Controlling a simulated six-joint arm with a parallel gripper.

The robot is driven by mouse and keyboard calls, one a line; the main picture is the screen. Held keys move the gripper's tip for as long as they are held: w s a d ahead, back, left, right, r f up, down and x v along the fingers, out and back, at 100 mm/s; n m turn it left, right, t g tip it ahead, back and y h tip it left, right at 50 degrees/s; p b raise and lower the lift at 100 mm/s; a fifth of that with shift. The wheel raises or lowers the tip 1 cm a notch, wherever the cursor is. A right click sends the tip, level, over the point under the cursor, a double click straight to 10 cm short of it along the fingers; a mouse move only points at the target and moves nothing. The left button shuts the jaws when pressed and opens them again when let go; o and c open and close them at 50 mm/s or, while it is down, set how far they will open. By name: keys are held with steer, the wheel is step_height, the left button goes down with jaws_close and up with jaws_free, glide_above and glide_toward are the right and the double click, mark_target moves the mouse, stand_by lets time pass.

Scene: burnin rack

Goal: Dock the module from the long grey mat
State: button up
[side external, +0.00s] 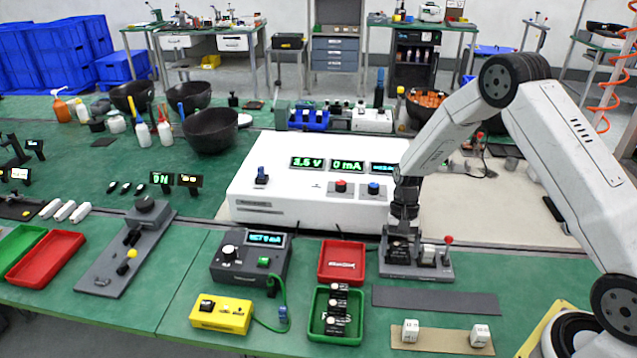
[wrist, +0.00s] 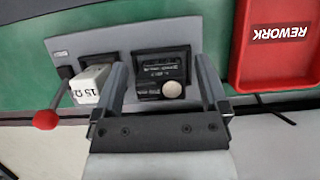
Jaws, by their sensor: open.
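The long grey mat (side external: 435,300) lies bare at the table's front right. Behind it stands a grey dock fixture (side external: 415,272), which also shows in the wrist view (wrist: 220,45). A black module (wrist: 160,65) with a round silver disc sits at the dark bay of the fixture; whether it is fully seated I cannot tell. My gripper (side external: 402,232) points down over this bay. In the wrist view my gripper (wrist: 163,85) is open, with one finger on each side of the module. A white block (wrist: 90,85) marked 15 Ω sits in the neighbouring bay.
A red-knobbed lever (wrist: 46,119) stands at the fixture's end. A red REWORK tray (side external: 342,279) and a green tray (side external: 318,333) with several black modules are to the left. A tan mat (side external: 445,343) holds two white blocks. A white power supply (side external: 300,207) stands behind.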

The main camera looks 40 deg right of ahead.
steer(key=v, duration=1.1)
stand_by(0.3)
steer(key=s+a+r+n+t+h, duration=0.1)
steer(key=s+a+r+n+t, duration=0.1)
steer(key=s, duration=0.5)
steer(key=s+a+r+n+t+h, duration=0.2)
steer(key=s+a+r+n+t, duration=0.1)
steer(key=s+a+n, duration=0.4)
steer(key=shift+s+a+t, duration=0.4)
steer(key=shift+s+a, duration=0.2)
steer(key=shift+a, duration=0.15)
